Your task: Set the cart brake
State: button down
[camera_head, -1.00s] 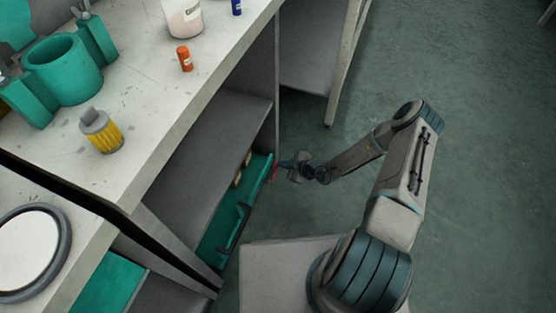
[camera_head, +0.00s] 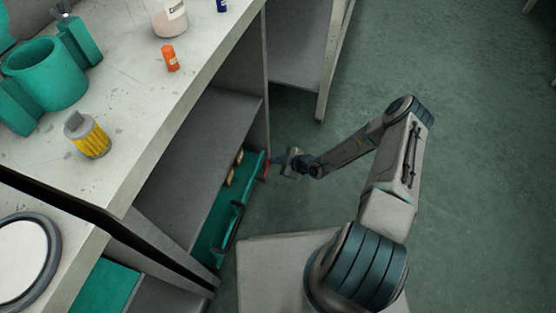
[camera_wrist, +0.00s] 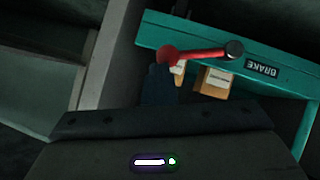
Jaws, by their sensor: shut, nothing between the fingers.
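The teal cart (camera_head: 224,222) stands low under the bench in the head view. In the wrist view its teal top edge (camera_wrist: 290,64) carries an upside-down BRAKE label (camera_wrist: 263,69). Beside the label is the red brake lever (camera_wrist: 203,54), lying roughly level from a dark pivot at right to a red ball knob (camera_wrist: 167,57) at left. My gripper (camera_wrist: 158,72) is shut and empty, its fingertips right at the knob; I cannot tell whether they touch it. In the head view my gripper (camera_head: 278,162) is beside the cart's far end, where a bit of the red lever (camera_head: 267,169) shows.
Small tan boxes (camera_wrist: 215,81) sit in the cart behind the lever. A grey bench post (camera_wrist: 108,55) stands left of the cart. The bench top (camera_head: 125,165) holds a teal pump body, a yellow filter and bottles. The green floor (camera_head: 480,170) at right is clear.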

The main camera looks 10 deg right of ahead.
notch_tip(320, 180, up, 5)
jog(key=s+a+p, duration=0.2)
jog(key=s+p, duration=0.1)
jog(key=p, duration=0.2)
jog(key=p+v, duration=0.2)
jog(key=v, duration=0.7)
jog(key=shift+w+d+p, duration=0.3)
jog(key=shift+d+p, duration=0.1)
jog(key=shift+d, duration=0.15)
